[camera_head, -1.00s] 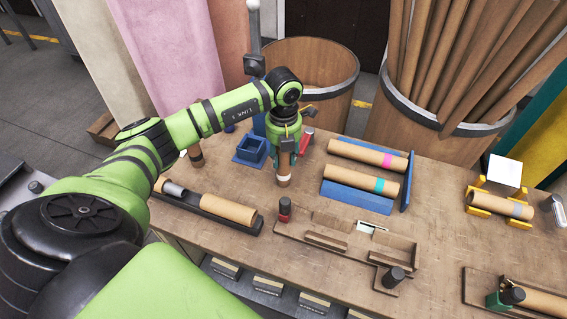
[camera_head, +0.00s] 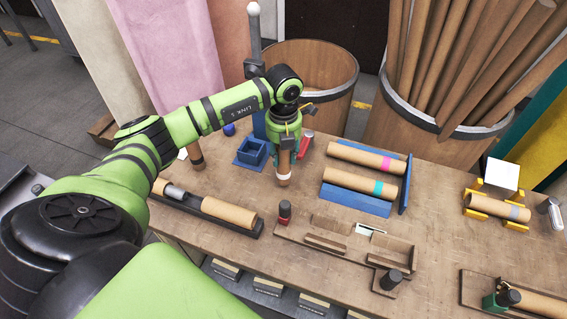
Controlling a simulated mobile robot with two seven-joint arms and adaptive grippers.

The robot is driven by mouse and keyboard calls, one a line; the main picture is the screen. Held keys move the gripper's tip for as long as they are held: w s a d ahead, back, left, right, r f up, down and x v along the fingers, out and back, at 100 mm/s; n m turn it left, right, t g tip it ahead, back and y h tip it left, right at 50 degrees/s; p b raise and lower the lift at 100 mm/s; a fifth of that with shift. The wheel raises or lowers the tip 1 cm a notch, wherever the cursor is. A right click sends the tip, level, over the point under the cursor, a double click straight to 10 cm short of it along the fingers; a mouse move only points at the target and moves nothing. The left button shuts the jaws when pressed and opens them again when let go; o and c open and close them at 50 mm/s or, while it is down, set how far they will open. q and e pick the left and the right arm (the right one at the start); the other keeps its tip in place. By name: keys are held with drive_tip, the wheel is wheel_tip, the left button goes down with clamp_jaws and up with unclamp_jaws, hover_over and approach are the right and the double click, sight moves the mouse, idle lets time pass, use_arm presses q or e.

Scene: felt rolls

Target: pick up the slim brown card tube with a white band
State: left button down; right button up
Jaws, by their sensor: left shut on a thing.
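The slim brown card tube with a white band (camera_head: 284,168) stands upright near the middle of the bench. Its white band shows near its lower end. My left gripper (camera_head: 286,147) points down from above and is shut on the tube's upper part, which the gripper hides. I cannot tell whether the tube's foot touches the bench or hangs just above it. My right gripper is not in view.
A blue square socket (camera_head: 252,152) is left of the tube. Brown rolls on a blue rack (camera_head: 357,198) lie to the right. A dark tray (camera_head: 240,225) with rolls lies left, and a wooden jig (camera_head: 320,241) with a red-based black knob (camera_head: 285,210) lies in front.

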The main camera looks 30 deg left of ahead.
use_arm(q)
drive_tip(key=shift+r+p, duration=1.7)
drive_tip(key=shift+r, duration=0.8)
